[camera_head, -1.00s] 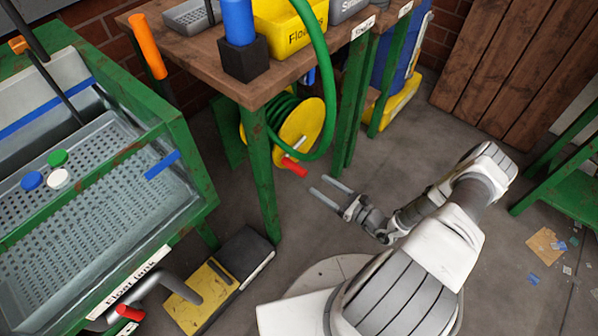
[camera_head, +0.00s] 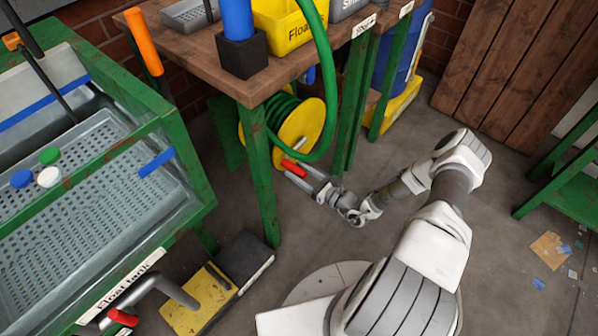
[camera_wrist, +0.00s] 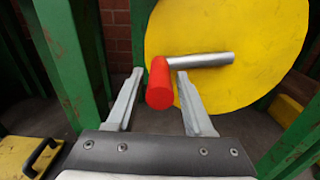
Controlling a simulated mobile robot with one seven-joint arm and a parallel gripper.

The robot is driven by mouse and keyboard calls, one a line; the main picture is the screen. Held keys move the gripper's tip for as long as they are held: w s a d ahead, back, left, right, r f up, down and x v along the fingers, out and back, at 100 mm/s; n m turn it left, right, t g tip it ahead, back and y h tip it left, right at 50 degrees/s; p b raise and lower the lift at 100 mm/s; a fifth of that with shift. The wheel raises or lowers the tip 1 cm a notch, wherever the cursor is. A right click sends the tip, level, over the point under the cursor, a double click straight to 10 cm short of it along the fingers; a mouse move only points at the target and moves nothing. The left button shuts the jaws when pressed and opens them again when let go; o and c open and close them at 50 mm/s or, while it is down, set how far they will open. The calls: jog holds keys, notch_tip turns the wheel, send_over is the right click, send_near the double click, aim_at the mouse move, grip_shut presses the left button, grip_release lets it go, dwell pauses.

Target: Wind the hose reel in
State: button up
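The hose reel (camera_head: 306,123) has a yellow disc with green hose (camera_head: 283,108) wound behind it, under the wooden table. It fills the upper right of the wrist view as a yellow disc (camera_wrist: 225,75). Its crank has a silver arm (camera_wrist: 205,60) and a red handle (camera_wrist: 160,84) that points towards the wrist camera. My gripper (camera_head: 296,173) is at the red handle. In the wrist view my gripper (camera_wrist: 157,88) is open, with one finger on each side of the handle and a gap showing at least on the left.
Green table legs (camera_head: 262,175) stand left of the reel and close to my gripper. A hose loop (camera_head: 326,75) hangs from above the table. A yellow-and-black pedal (camera_head: 218,283) sits on the floor at lower left. A float tank (camera_head: 90,180) stands at left.

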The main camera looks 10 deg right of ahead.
grip_shut()
dwell(1.2)
